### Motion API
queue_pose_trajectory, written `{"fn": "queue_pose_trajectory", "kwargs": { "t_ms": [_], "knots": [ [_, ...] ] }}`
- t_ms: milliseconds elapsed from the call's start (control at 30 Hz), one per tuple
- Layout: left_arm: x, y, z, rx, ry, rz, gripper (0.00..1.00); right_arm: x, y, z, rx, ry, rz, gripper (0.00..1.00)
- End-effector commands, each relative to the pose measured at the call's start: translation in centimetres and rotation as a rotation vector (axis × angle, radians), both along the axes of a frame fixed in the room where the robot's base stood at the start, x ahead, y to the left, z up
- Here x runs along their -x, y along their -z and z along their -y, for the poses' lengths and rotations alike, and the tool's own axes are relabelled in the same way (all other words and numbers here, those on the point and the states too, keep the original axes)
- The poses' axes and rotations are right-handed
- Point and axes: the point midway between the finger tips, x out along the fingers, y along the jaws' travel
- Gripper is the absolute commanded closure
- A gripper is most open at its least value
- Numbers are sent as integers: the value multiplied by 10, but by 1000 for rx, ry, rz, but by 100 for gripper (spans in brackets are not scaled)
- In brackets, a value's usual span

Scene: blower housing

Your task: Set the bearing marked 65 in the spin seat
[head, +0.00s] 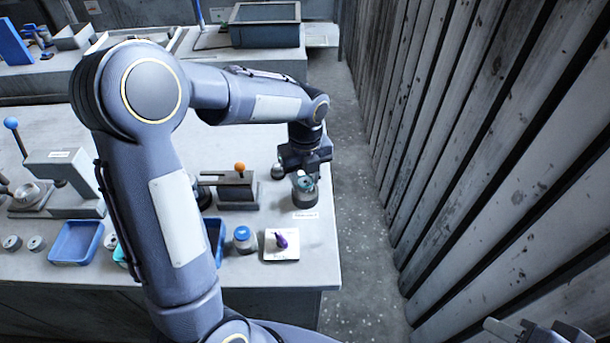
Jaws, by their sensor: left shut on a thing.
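My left gripper (306,168) points down at the right end of the bench. It is shut on a small pale and teal piece (304,183), probably a bearing; its marking is too small to read. The piece is at the top of a dark grey round seat (305,198), which has a white label in front of it; I cannot tell whether it rests in the seat or hangs just above. The label is unreadable. Part of my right gripper (545,332) shows at the bottom right corner; its fingers are not clear.
Small metal rings (37,243) sit at the left beside a blue tray (76,242). An orange-knobbed fixture (238,186), a blue-capped jar (243,240) and a white pad with a purple piece (281,241) stand near the seat. A slatted wall (500,130) is to the right.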

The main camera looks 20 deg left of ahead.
Motion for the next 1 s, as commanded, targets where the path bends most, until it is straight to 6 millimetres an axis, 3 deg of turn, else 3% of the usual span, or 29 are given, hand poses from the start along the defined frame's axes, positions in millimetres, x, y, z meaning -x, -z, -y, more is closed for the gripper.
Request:
{"fn": "queue_pose_trajectory", "kwargs": {
  "t_ms": [1000],
  "knots": [
    [0, 6, 0, 1, 0, 1, 92, 0, 1, 0, 0, 0, 0, 64]
  ]
}}
